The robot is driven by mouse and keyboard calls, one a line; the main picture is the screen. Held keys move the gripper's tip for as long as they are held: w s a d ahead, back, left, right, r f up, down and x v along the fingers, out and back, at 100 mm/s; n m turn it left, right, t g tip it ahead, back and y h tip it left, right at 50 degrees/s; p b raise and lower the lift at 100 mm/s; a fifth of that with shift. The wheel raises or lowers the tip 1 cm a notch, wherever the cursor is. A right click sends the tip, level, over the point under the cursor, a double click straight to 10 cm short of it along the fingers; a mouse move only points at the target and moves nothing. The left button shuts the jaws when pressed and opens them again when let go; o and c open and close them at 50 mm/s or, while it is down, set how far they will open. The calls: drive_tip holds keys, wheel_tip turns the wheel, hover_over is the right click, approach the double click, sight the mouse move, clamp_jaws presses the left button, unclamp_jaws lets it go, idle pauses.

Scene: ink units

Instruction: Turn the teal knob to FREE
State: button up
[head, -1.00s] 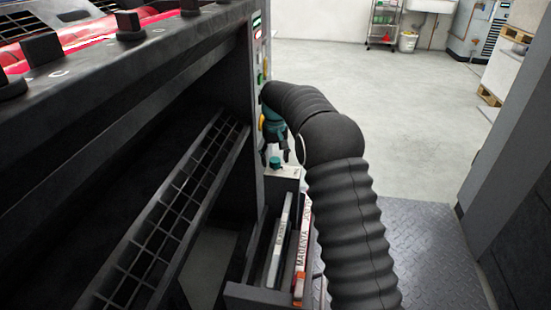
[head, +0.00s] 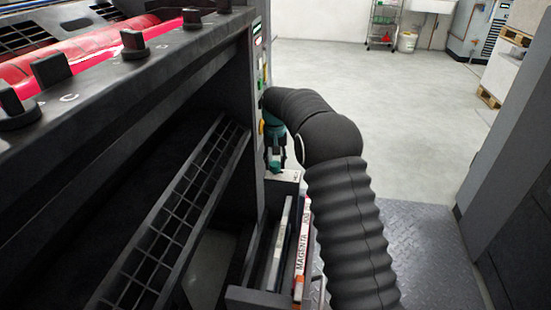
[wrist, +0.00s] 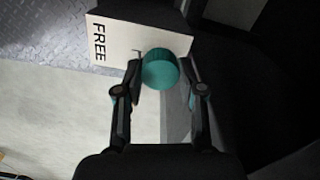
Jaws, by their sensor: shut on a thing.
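The teal knob (wrist: 161,70) is a round cap on a pale plate (wrist: 112,42) in the wrist view. The plate bears the word FREE in dark letters, left of the knob, with a small dark mark close to the knob's edge. My gripper (wrist: 163,80) has a finger on each side of the knob and is shut on it. In the head view, my gripper (head: 275,150) is down at the plate (head: 286,176), beside the dark machine. There the fingers mostly hide the knob, and the knob's pointing direction cannot be told.
The dark machine (head: 120,90) with black knobs along its top edge fills the left. Below the plate, an open bin (head: 262,297) holds upright slabs, one labelled MAGENTA (head: 302,255). A grey cabinet side (head: 510,190) stands at right. Open floor (head: 400,110) lies beyond.

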sight(275, 163)
drive_tip(key=m+p, duration=0.2)
drive_tip(key=m, duration=0.2)
drive_tip(key=shift+m+p, duration=0.3)
idle(0.3)
drive_tip(key=o, duration=1.1)
drive_tip(key=shift+d, duration=0.1)
drive_tip(key=shift+o, duration=0.2)
drive_tip(key=shift+r, duration=0.1)
wheel_tip(275, 163, up, 12)
